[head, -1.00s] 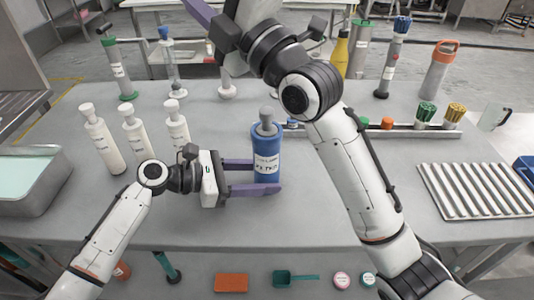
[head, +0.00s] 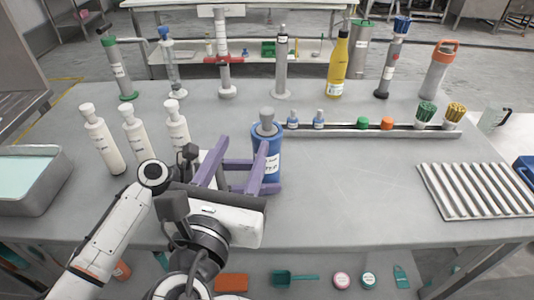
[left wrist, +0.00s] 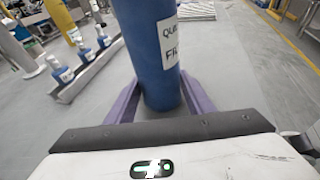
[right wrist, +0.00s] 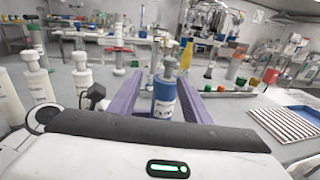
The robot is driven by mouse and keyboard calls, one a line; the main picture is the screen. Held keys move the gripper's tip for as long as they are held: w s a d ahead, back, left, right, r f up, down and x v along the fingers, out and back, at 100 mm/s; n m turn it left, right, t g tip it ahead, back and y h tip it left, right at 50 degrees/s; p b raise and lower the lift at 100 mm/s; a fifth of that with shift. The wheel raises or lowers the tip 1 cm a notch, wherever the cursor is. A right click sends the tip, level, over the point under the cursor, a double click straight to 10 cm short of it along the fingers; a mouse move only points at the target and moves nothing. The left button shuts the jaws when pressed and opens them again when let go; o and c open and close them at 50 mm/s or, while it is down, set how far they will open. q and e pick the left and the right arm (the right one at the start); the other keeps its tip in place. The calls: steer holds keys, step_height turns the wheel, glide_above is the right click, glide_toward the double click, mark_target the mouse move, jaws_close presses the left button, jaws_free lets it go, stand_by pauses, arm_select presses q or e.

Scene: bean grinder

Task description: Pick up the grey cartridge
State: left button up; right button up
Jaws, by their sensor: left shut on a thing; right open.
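A blue cylinder (head: 270,152) with a grey knob-like top (head: 267,120) and a white label stands upright mid-table. My left gripper (head: 262,178) is shut around its lower body; the left wrist view shows the blue cylinder (left wrist: 154,50) between the purple fingers. My right gripper (head: 242,147) is open in front of and above the left one, with its fingertips near the cylinder's upper part. The right wrist view shows the cylinder (right wrist: 164,95) and its grey top (right wrist: 170,67) ahead, between the spread fingers. Grey cylinders stand at the back, one with an orange top (head: 437,75). I cannot tell which item is the grey cartridge.
Several white bottles (head: 136,133) stand at left beside a metal basin (head: 40,190). A rail (head: 370,133) with small bottles and coloured caps lies right of the blue cylinder. A ribbed tray (head: 475,190) lies at right. The table's front middle-right is clear.

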mark_target(265, 116)
steer(key=shift+h, duration=0.7)
steer(key=w+d, duration=0.2)
steer(key=w, duration=0.1)
steer(key=w+d, duration=0.1)
steer(key=w, duration=0.1)
steer(key=shift+r, duration=0.2)
steer(key=shift+r+x, duration=0.15)
steer(key=shift+x, duration=1.2)
steer(key=shift+r+x, duration=0.15)
steer(key=shift+x, duration=1.2)
steer(key=shift+a, duration=0.1)
steer(key=shift+c, duration=0.6)
steer(key=c, duration=1)
